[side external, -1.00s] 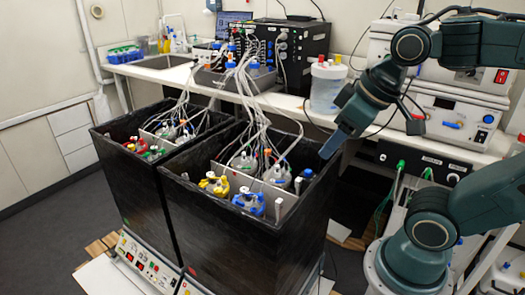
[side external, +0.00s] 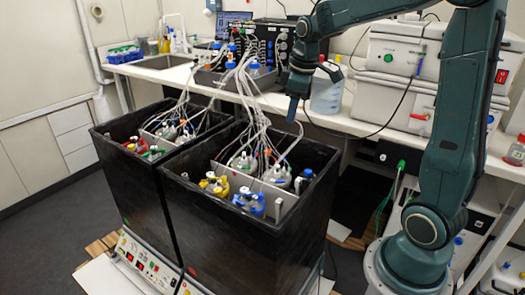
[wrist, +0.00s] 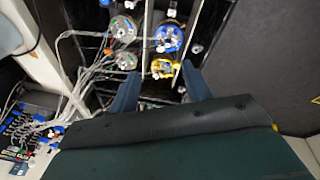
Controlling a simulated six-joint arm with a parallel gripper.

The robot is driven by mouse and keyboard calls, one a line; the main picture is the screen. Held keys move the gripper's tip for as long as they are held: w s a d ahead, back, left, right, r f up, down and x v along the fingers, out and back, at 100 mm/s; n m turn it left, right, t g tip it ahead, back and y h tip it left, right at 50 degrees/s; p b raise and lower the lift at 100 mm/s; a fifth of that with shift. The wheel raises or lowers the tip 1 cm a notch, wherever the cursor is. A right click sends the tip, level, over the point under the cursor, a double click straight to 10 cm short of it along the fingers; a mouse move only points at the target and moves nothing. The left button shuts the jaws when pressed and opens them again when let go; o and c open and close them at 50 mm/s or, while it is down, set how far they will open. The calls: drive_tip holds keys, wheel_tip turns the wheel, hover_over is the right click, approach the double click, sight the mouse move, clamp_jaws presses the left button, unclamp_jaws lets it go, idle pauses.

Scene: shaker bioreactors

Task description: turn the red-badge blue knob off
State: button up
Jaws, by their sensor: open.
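I cannot make out a red-badge blue knob for certain in either view. A small red mark (side external: 193,270) shows low on the front of the right black box (side external: 235,235), too small to read. My gripper (side external: 292,108) points down above the back right of that box, clear of its rim. In the wrist view my gripper (wrist: 161,88) has its two blue-grey fingers spread with nothing held between them. Beyond them are a blue-topped vessel (wrist: 168,38) and a yellow-topped vessel (wrist: 163,67); the blue-topped one also shows in the side view (side external: 250,204).
A second black box (side external: 130,185) stands to the left, with a lit control panel (side external: 145,265) at its foot. White tubes (side external: 262,105) rise from the vessels to the bench (side external: 150,72), close to my gripper. A clear tub (side external: 326,92) stands behind my wrist.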

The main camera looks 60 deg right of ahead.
drive_tip(key=w+d+f+n+g, duration=0.15)
drive_tip(key=w+d+f, duration=0.25)
drive_tip(key=d+f, duration=0.65)
drive_tip(key=n+y, duration=0.1)
drive_tip(key=n, duration=0.2)
hover_over(308, 171)
wheel_tip(308, 171, down, 10)
drive_tip(key=shift+d+g, duration=0.15)
drive_tip(key=shift+g, duration=0.3)
wheel_tip(308, 171, down, 14)
drive_tip(key=shift+r, duration=0.15)
drive_tip(key=shift+c, duration=0.5)
drive_tip(key=c, duration=0.9)
